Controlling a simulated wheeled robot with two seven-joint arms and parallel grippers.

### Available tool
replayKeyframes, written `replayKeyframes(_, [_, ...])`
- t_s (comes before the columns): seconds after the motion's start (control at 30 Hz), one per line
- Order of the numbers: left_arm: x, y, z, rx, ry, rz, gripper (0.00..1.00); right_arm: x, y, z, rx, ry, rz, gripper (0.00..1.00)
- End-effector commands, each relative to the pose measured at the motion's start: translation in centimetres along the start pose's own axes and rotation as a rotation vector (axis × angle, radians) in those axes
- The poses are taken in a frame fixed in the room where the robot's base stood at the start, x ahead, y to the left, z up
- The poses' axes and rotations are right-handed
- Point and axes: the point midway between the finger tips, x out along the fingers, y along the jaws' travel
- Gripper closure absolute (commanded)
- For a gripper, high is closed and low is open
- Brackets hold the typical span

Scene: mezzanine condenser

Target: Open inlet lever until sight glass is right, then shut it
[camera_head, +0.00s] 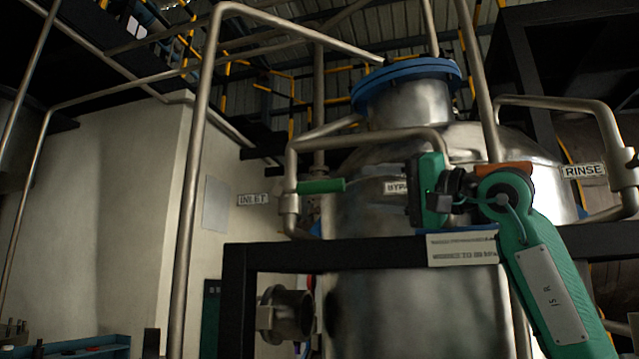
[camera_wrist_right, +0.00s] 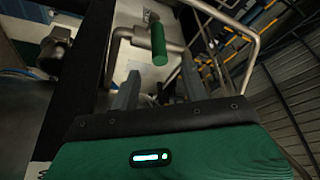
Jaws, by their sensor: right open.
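The inlet lever has a green handle (camera_head: 320,186) lying level on a pipe, beside the INLET label (camera_head: 253,199). My right gripper (camera_head: 412,196) is to the right of the handle, open and apart from it. In the right wrist view the green handle (camera_wrist_right: 158,44) shows beyond the gap between the two fingers of the right gripper (camera_wrist_right: 160,88), with nothing between them. My right gripper partly covers the BYPASS label (camera_head: 397,187). I cannot make out a sight glass for certain. My left gripper is not in view.
A steel vessel (camera_head: 365,215) with a blue flange stands behind. A black frame bar (camera_head: 340,254) runs below the lever and my right gripper. An orange lever (camera_head: 503,168) and RINSE label (camera_head: 584,170) are at the right. A round pipe stub (camera_head: 288,314) is below.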

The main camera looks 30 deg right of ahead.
Motion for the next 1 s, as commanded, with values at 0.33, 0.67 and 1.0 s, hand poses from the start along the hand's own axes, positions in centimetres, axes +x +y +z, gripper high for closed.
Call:
replayKeyframes(0.33, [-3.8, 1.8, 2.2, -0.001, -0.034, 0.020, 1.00, 7.7, -0.4, -0.1, 0.002, -0.004, 0.001, 0.54])
replayKeyframes(0.67, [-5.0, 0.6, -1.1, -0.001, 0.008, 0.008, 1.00, 11.2, -0.1, 0.1, 0.003, -0.004, 0.000, 0.54])
replayKeyframes(1.0, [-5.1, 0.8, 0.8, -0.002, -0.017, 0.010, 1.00, 11.4, 0.0, 0.2, 0.002, -0.003, -0.001, 0.60])
